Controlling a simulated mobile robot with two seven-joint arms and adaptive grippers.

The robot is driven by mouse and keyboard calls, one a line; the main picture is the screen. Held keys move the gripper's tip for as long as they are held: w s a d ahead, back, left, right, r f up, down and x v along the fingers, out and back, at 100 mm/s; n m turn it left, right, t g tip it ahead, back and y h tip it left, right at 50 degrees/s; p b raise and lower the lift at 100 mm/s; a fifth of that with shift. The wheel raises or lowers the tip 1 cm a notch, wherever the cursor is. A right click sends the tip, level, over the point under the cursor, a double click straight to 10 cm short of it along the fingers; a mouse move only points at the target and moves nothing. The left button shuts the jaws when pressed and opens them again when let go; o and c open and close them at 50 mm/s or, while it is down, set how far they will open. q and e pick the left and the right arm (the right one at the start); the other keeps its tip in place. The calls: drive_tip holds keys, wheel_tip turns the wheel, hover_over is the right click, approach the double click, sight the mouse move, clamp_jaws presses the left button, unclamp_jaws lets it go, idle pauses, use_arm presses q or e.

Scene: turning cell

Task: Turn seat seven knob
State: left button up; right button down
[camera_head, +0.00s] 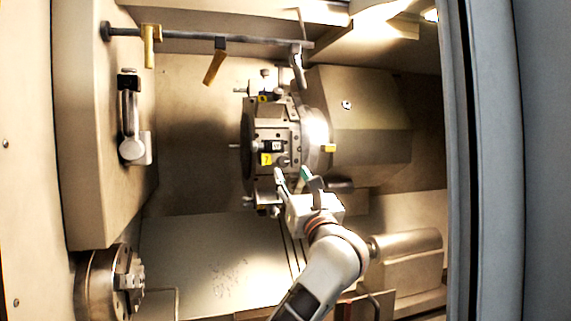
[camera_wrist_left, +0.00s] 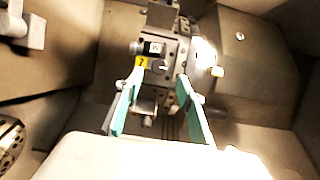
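The turret (camera_head: 270,140) stands in the middle of the machine. Its seat seven carries a yellow label marked 7 (camera_head: 266,159), with a small grey round knob (camera_head: 283,160) just right of it. In the left wrist view the label (camera_wrist_left: 141,62) and the knob (camera_wrist_left: 162,66) show ahead, between the fingertips. My left gripper (camera_head: 293,174) is open and empty, its green-padded fingers just below the knob in the head view. Its fingers also frame the knob in the left wrist view (camera_wrist_left: 160,80). I cannot tell whether they touch the turret. My right gripper is not in view.
Another turret seat with a yellow label (camera_head: 264,97) sits above. A bar with hanging tools (camera_head: 220,42) crosses the top. A chuck (camera_head: 103,283) is at lower left, and a metal cylinder (camera_head: 405,245) lies right of my arm. A door edge (camera_head: 465,150) stands at right.

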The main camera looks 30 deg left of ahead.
sight(284, 162)
use_arm(q)
drive_tip(key=shift+p+x, duration=0.6)
drive_tip(key=shift+x, duration=2.6)
drive_tip(key=shift+s, duration=0.1)
clamp_jaws()
